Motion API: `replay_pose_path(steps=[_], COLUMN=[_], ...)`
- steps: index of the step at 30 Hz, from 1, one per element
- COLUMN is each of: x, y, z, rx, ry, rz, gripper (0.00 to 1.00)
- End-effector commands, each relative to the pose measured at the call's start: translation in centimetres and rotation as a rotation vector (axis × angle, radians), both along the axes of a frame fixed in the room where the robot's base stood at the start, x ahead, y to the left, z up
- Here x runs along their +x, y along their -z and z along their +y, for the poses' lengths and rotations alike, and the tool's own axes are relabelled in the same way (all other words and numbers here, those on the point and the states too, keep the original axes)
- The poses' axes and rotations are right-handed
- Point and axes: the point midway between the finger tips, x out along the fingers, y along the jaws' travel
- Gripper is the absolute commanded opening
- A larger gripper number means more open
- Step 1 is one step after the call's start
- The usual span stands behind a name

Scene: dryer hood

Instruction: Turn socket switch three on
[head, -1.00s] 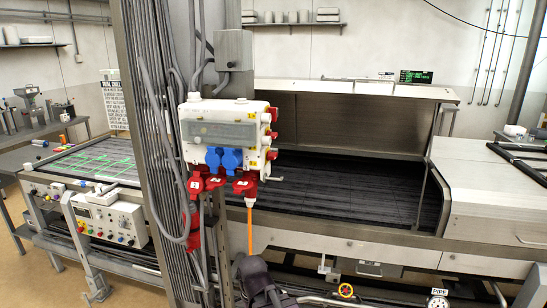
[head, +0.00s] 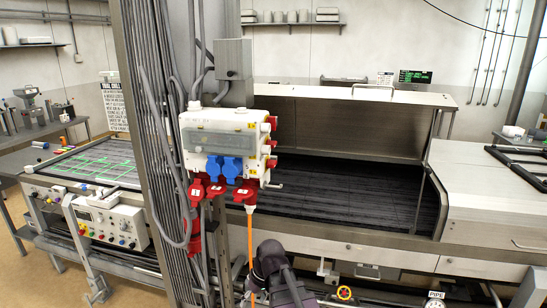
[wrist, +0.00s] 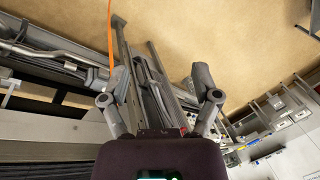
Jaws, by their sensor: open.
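The white socket box (head: 206,123) is mounted on a grey column in the head view. Two blue sockets (head: 223,168) are on its front and red numbered connectors (head: 216,188) are below. Red parts (head: 271,143) stick out along its right side. The numbers are too small to read, so I cannot tell which is socket switch three. My arm (head: 275,272) is low in the head view, below the box. My gripper (wrist: 160,78) shows in the wrist view with its fingers spread and nothing between them. The socket box is not clearly visible in the wrist view.
An orange cable (head: 251,240) hangs from a red connector, close to my arm; it also shows in the wrist view (wrist: 109,35). The dryer (head: 350,190) with its dark belt lies behind and right. A control unit (head: 110,222) is at left. Tan floor (wrist: 200,30) is open.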

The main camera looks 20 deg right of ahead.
Motion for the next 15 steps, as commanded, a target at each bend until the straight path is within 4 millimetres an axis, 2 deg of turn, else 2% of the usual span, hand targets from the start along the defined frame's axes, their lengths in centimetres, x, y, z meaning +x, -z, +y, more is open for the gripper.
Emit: replay_pose_path(steps=[1, 8, 15], x=[1.3, 5.4, 9.3], y=[-1.9, -7.8, -15.2], z=[-0.7, -3.5, -8.2], rx=[0.053, 0.298, 0.497], ry=[-0.023, -0.158, -0.272], rz=[-0.023, -0.204, -0.488], gripper=[0.8, 0.8, 0.8])
